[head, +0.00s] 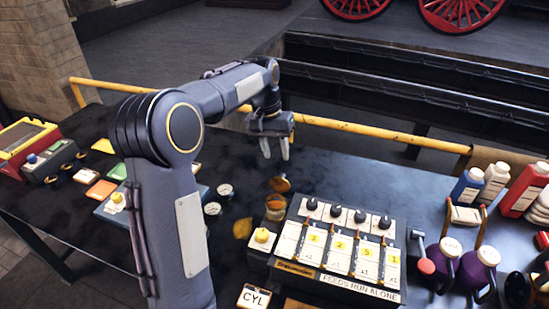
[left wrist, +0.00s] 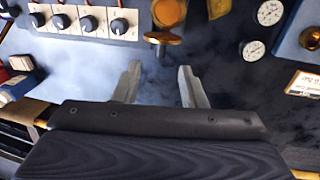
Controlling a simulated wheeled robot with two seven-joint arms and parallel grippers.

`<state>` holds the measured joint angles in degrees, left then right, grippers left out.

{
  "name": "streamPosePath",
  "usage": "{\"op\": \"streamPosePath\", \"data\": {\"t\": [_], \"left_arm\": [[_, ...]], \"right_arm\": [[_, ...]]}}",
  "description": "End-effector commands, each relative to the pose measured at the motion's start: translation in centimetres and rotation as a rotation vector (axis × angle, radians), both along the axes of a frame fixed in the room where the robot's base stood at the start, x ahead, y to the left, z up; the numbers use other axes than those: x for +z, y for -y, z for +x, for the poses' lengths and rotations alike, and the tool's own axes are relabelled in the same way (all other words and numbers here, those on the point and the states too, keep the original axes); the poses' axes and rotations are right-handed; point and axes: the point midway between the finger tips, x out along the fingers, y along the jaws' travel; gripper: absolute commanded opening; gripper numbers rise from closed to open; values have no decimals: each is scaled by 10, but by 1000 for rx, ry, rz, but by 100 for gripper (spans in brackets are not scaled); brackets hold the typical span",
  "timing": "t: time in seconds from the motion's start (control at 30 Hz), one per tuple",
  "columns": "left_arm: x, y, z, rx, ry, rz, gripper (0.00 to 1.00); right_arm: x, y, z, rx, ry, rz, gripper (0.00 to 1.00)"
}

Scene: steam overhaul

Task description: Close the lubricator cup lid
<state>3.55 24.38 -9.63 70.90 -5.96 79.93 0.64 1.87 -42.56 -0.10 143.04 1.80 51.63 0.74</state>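The lubricator cup (head: 275,208) is a small amber cup at the left end of the panel of feed knobs. Its brass-coloured round lid (head: 279,184) stands raised at the cup's far side, apart from the cup's mouth. In the left wrist view, the cup (left wrist: 169,12) is at the top edge and the lid (left wrist: 163,38) is just below it. My left gripper (head: 275,153) is open and empty, beyond the lid in the head view. In the left wrist view its fingertips (left wrist: 160,70) are apart, with bare bench between them. My right gripper is not in view.
The feed panel (head: 340,248) with several black knobs stands right of the cup. Small white gauges (head: 212,209) lie left of it. Bottles (head: 467,187) and purple oil cans (head: 480,265) stand at the right. The bench behind the cup is clear up to a yellow rail (head: 380,135).

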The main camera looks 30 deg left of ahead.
Motion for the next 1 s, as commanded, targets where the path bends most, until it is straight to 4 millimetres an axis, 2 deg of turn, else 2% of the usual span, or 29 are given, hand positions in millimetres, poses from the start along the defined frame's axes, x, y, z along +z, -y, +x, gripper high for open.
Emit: {"op": "streamPosePath", "data": {"t": [0.1,0.23,0.5,0.63,1.0], "left_arm": [[-4,-2,10,0,-18,11,38],[-16,-1,11,0,-23,13,38],[-58,6,12,-1,-23,12,38],[-73,8,13,-1,-20,13,38],[-81,9,13,0,-17,13,38]], "right_arm": [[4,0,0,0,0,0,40],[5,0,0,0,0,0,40],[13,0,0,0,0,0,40],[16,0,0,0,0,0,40],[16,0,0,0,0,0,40]]}}
